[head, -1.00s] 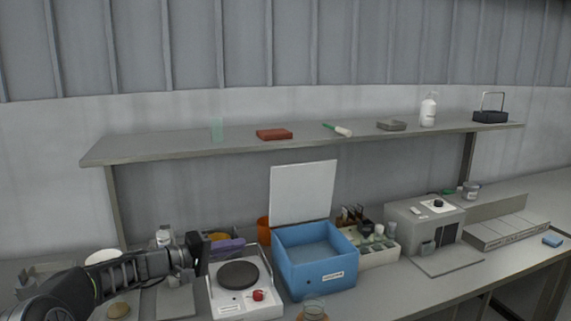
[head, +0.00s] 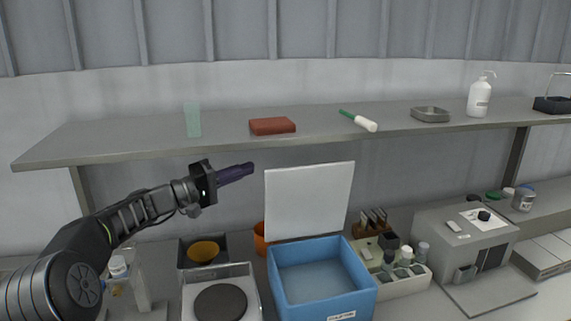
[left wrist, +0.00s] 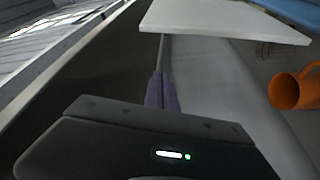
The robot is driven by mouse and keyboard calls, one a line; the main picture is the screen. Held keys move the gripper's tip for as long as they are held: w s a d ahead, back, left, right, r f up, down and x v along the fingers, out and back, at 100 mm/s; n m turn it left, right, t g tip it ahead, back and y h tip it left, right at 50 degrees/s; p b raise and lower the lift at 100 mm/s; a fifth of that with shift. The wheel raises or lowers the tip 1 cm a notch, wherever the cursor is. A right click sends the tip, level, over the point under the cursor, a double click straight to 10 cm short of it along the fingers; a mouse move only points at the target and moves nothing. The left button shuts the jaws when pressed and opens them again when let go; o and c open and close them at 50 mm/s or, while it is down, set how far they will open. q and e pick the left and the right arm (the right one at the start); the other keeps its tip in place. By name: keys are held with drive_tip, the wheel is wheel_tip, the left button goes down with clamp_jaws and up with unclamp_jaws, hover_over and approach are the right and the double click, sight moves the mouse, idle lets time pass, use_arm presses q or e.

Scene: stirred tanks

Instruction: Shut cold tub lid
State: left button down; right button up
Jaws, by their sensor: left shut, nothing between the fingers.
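The cold tub is a blue box (head: 283,291) on the bench, open at the top, with its white lid (head: 309,200) standing upright along the back edge. The lid also shows at the top of the left wrist view (left wrist: 225,20). My left gripper (head: 250,168) is shut and empty, with its purple fingers pointing right. It is in the air below the shelf, just left of the lid's upper left edge and seemingly apart from it. My right gripper is not in view.
A shelf (head: 220,143) runs above the tub and the left gripper. An orange cup (head: 260,240) stands left of the lid. A hot plate (head: 220,302) is left of the tub, a rack of bottles (head: 404,279) right of it.

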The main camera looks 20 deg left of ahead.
sight(281, 169)
use_arm(q)
drive_tip(key=r+p+x, duration=0.1)
drive_tip(key=p+x, duration=0.4)
drive_tip(key=x, duration=0.5)
drive_tip(key=s+d+f, duration=0.2)
drive_tip(key=s, duration=0.1)
drive_tip(key=shift+s+d+f+p, duration=0.1)
drive_tip(key=shift+s+f+p, duration=0.05)
drive_tip(key=shift+s+p, duration=0.15)
